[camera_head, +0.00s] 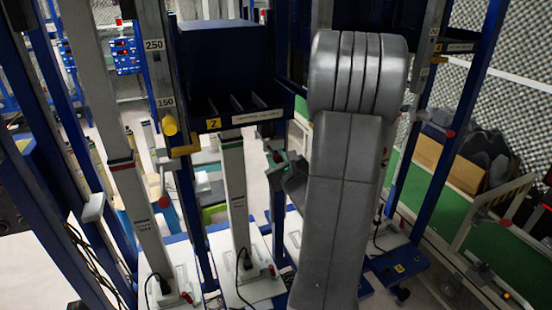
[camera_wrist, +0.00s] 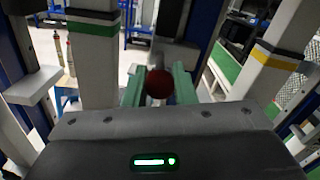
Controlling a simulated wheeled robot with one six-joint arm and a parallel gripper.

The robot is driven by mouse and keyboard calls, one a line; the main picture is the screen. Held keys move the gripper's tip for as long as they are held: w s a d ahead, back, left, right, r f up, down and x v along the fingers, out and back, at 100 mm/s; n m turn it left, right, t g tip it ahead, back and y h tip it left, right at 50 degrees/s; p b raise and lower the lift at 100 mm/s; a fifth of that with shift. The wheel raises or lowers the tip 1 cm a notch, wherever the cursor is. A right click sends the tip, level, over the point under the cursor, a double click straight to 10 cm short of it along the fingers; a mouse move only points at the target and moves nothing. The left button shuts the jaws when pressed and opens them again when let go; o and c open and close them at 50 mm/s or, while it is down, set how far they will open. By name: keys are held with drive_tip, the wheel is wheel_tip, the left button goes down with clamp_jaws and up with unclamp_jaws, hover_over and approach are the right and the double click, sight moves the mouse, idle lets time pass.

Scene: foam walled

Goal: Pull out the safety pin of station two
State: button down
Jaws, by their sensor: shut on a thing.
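The safety pin shows as a dark red round knob (camera_wrist: 159,84) in the wrist view, between the green fingertips of my gripper (camera_wrist: 158,88). My gripper is shut on it. The pin's shaft beyond the knob is hidden. In the head view my gripper (camera_head: 279,161) is at the middle, right of a white post with a green band (camera_head: 233,165), with a small red spot at its fingers. A yellow label marked 2 (camera_head: 212,124) sits on the dark blue shelf above that post. My grey arm covers much of this area.
Another white post with a red band (camera_head: 125,170) stands on the left, with a red knob (camera_head: 163,202) near it. Blue uprights (camera_head: 470,90) flank the right. In the wrist view a post with a yellow and black band (camera_wrist: 275,60) stands close on the right. Cables hang at left.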

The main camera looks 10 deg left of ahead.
drive_tip(key=b+v, duration=0.2)
drive_tip(key=v, duration=0.6)
drive_tip(key=shift+d, duration=0.1)
drive_tip(key=c, duration=1.2)
unclamp_jaws()
drive_tip(key=shift+s+d, duration=0.1)
drive_tip(key=shift+s, duration=0.05)
drive_tip(key=v, duration=1.4)
drive_tip(key=shift+b, duration=0.35)
drive_tip(key=shift+w, duration=0.2)
drive_tip(key=shift+p+x, duration=0.4)
drive_tip(key=shift+x, duration=6.5)
drive_tip(key=shift+s, duration=0.2)
